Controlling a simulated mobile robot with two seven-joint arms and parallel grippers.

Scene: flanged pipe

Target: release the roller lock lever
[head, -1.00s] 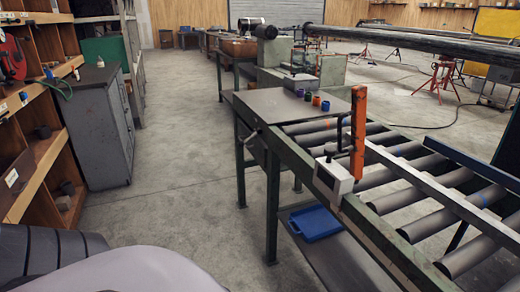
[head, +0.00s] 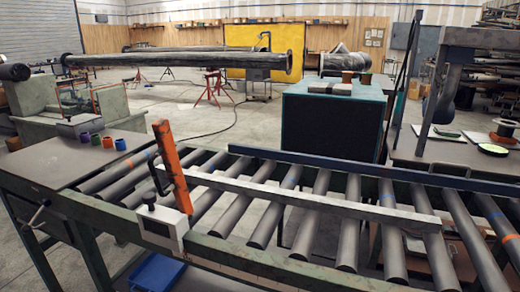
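An upright orange bar (head: 172,165) with a dark curved handle stands at the near side of the roller conveyor, leaning slightly to the left. A small white box (head: 163,228) with a black knob on top (head: 149,199) sits at its foot on the near green rail. I cannot tell for certain which of these is the roller lock lever. The conveyor's grey rollers (head: 318,207) run across the view, with a long grey bar (head: 300,200) lying over them. Neither of my grippers is in view.
A grey tabletop (head: 75,160) with several small coloured cups adjoins the conveyor's left end. A dark green block (head: 332,125) stands behind the rollers. A cluttered bench (head: 460,150) is at the right. A blue bin (head: 155,272) sits below. A long flanged pipe (head: 180,60) lies farther back.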

